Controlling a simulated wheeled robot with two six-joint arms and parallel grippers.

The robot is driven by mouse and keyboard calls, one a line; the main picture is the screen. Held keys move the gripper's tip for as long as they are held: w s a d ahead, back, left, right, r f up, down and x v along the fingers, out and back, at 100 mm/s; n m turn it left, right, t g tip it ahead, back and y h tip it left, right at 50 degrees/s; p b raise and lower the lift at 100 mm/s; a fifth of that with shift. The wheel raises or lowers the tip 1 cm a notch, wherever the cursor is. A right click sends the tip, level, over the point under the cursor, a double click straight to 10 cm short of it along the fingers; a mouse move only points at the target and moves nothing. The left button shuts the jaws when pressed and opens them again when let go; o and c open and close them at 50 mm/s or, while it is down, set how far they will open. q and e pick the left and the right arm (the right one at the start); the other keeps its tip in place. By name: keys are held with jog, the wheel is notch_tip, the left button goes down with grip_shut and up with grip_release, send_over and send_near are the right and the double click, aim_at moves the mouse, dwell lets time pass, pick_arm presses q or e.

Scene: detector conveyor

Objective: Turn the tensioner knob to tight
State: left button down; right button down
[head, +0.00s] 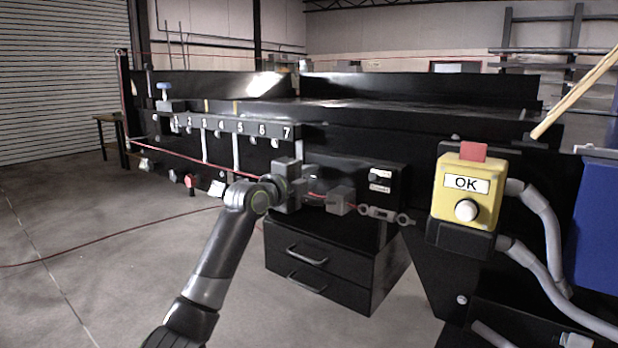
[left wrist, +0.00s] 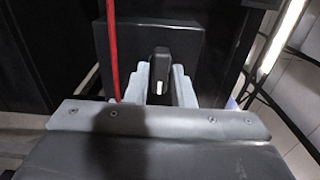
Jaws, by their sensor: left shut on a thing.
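The tensioner knob (left wrist: 161,66) is a black bar with a white mark, on the front of a black box (left wrist: 200,40). In the left wrist view its white mark is at the end toward the bottom of the picture. My left gripper (left wrist: 161,80) has one grey finger on each side of the knob and is shut on it. In the head view my left gripper (head: 298,186) is against the front of the conveyor, and it hides the knob. My right gripper is not in view.
A red cord (head: 160,151) runs along the conveyor to a grey block (head: 340,200) and turnbuckle (head: 385,215), right of my gripper. A drawer unit (head: 310,265) stands below. A yellow OK button box (head: 467,205) with grey hoses is at right. Floor at left is clear.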

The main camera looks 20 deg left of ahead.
pick_arm(q)
jog(key=shift+f, duration=0.1)
jog(key=c, duration=1.4)
grip_release()
jog(key=v, duration=1.7)
jog(key=shift+s, duration=0.2)
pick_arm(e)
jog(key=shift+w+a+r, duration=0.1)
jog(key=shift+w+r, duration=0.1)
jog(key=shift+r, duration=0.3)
pick_arm(q)
jog(key=shift+a, duration=0.1)
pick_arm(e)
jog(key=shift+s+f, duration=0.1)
